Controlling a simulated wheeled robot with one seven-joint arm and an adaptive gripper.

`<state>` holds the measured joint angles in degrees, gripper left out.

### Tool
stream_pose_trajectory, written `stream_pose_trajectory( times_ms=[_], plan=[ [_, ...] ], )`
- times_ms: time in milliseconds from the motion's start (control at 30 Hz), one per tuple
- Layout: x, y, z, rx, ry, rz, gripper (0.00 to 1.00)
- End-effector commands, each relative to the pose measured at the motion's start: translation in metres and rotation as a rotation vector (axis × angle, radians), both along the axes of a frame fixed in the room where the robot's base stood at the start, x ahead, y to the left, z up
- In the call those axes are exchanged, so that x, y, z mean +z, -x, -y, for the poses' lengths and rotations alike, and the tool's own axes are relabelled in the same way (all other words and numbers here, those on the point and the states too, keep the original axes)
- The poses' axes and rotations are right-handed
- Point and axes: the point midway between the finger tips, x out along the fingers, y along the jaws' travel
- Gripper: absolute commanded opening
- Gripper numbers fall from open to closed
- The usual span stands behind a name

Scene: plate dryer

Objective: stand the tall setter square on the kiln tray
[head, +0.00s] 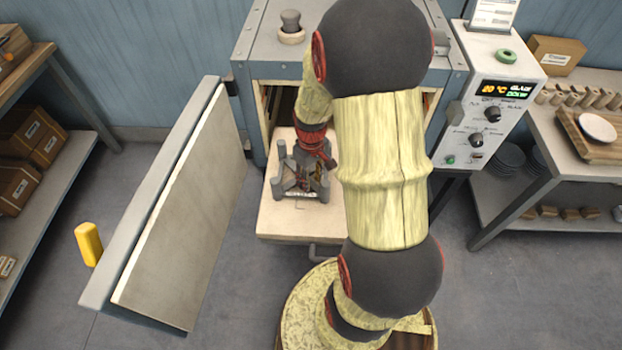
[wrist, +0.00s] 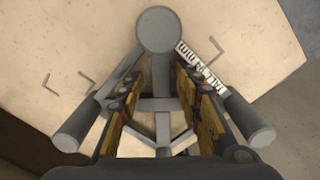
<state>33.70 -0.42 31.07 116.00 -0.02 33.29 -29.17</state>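The tall setter (head: 298,179) is a grey frame of thick round posts joined by thin bars. It is over the front part of the pale kiln tray (head: 279,220) and looks upright. In the wrist view the setter's near-round post top (wrist: 168,31) is at the top centre, with two more posts at lower left and lower right. My gripper (wrist: 162,98) reaches down among the posts. Its two fingers are apart, with a thin crossbar and some tray showing between them. I see no clear contact with the setter. In the head view my arm hides part of the gripper.
The kiln (head: 282,62) stands open behind the tray, its door (head: 185,205) swung out to the left. A control box (head: 490,95) is at right. Dark corner marks (wrist: 86,80) and a striped label (wrist: 202,68) show in the wrist view.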

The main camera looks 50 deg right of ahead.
Motion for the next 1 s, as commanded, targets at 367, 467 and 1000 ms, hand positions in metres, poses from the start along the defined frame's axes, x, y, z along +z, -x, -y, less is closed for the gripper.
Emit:
stream_pose_trajectory(
  times_ms=[367, 467, 1000],
  plan=[
    [0.016, 0.0, 0.0, 0.0, 0.001, 0.001, 0.36],
    [0.034, 0.0, 0.0, 0.0, 0.001, 0.002, 0.36],
    [0.12, 0.0, 0.0, 0.0, 0.0, 0.001, 0.36]
  ],
)
